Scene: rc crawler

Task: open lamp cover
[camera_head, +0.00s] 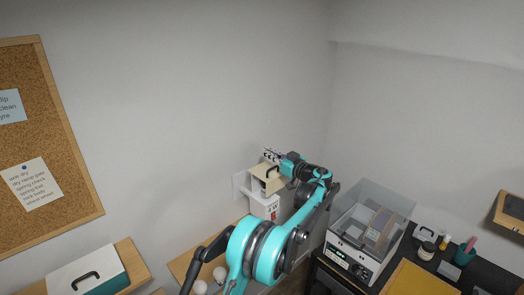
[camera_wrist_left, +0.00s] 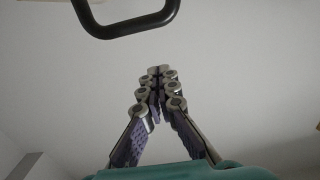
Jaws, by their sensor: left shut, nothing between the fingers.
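A cream cover (camera_head: 260,183) with a black handle (camera_head: 271,172) sits at the wall in the middle of the head view; I take it to be the lamp cover. It looks tilted out, but I cannot tell how far it is open. My left gripper (camera_head: 270,155) is beside and slightly above the handle. In the left wrist view the gripper's fingers (camera_wrist_left: 157,85) meet at their tips, shut and empty. A black handle (camera_wrist_left: 125,28) shows at the top of that view, apart from the fingers. My right gripper is not in view.
A white box (camera_head: 264,207) stands below the cover. A clear-lidded machine (camera_head: 350,262) stands on the dark bench at the right, with small jars. A white-and-teal case (camera_head: 106,287) with a black handle sits at the lower left. A corkboard (camera_head: 72,190) hangs on the left wall.

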